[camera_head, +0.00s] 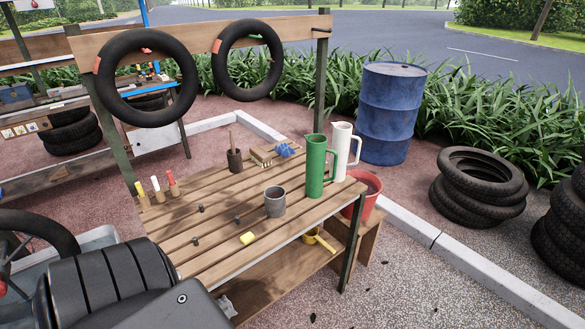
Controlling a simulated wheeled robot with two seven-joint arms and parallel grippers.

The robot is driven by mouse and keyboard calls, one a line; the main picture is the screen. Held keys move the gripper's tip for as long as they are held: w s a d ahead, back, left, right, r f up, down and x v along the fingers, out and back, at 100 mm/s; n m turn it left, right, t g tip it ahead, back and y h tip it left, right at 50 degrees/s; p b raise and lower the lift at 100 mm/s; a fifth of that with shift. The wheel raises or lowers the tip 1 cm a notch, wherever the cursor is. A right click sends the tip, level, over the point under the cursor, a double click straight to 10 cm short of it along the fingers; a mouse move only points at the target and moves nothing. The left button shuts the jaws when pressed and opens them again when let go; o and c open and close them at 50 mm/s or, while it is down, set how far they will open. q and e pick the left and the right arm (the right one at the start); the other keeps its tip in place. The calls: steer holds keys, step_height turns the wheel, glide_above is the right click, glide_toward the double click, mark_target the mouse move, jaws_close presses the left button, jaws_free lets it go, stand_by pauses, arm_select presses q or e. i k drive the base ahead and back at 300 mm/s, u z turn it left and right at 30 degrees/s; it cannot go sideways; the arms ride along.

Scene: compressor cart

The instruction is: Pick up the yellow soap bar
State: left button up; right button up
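A small yellow block, which looks like the yellow soap bar (248,238), lies on the slatted wooden bench (225,207) near its front edge. It sits a little left of and in front of a grey cup (275,203), apart from it. Nothing covers the bar. Neither of my grippers shows in the head view.
A green jug (316,168) and a white jug (342,152) stand at the bench's right end. A brown cup (235,161), brush (262,157) and blue cloth (286,150) sit at the back. Small dark pieces lie left of the bar. A red bucket (362,196) is at right.

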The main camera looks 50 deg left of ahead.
mark_target(246, 239)
steer(key=i, duration=3.1)
steer(key=u, duration=3.95)
steer(key=i, duration=0.5)
steer(key=z, duration=0.1)
